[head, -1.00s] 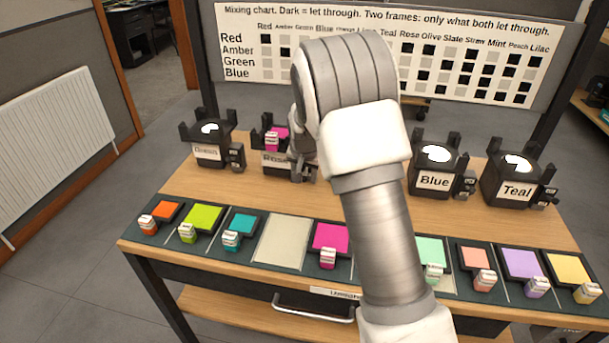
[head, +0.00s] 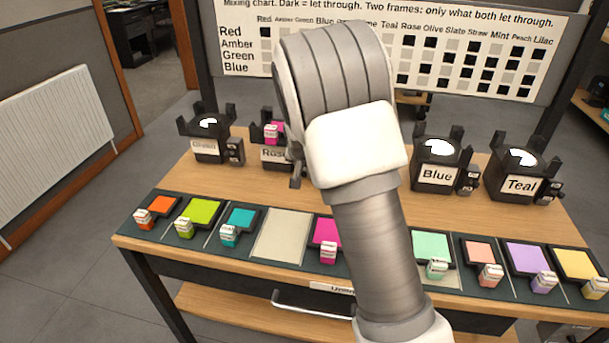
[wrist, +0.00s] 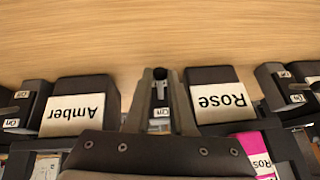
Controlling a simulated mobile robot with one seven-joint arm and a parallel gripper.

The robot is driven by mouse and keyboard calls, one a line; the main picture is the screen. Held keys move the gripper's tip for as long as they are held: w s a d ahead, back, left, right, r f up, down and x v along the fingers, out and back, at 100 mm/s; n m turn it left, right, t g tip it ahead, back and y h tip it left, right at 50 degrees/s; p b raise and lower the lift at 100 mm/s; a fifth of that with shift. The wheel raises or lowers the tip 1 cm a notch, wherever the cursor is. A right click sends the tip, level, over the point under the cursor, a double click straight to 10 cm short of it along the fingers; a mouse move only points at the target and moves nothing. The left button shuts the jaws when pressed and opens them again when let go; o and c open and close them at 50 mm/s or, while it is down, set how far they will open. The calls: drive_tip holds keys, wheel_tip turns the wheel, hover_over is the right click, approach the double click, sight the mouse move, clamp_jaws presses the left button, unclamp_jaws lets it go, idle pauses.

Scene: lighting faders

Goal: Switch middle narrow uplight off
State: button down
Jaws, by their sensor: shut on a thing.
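The Rose uplight (head: 268,155) stands at the back of the table, left of my arm, with a pink filter frame in its top. It also shows in the wrist view (wrist: 216,95), upside down. The Amber uplight (wrist: 80,105) is beside it in the wrist view and hidden behind my arm in the head view. My gripper (wrist: 160,76) is between these two, at the switch box beside Rose. It is shut on a small dark switch part there. An "On" label (wrist: 160,113) shows between the fingers. The rest of this switch is hidden.
The Green uplight (head: 208,138) is at left, Blue (head: 437,165) and Teal (head: 520,175) at right, each with a switch box. Coloured filter frames lie along the table's front tray, with one empty slot (head: 283,236). A mixing chart (head: 460,50) stands behind.

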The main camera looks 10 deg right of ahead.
idle(0.3)
drive_tip(key=c, duration=0.8)
unclamp_jaws()
drive_tip(key=shift+o, duration=0.2)
drive_tip(key=p+v, duration=0.4)
drive_tip(key=v, duration=1.3)
drive_tip(key=shift+s+p, duration=0.2)
drive_tip(key=shift+p, duration=0.1)
drive_tip(key=shift+r, duration=0.1)
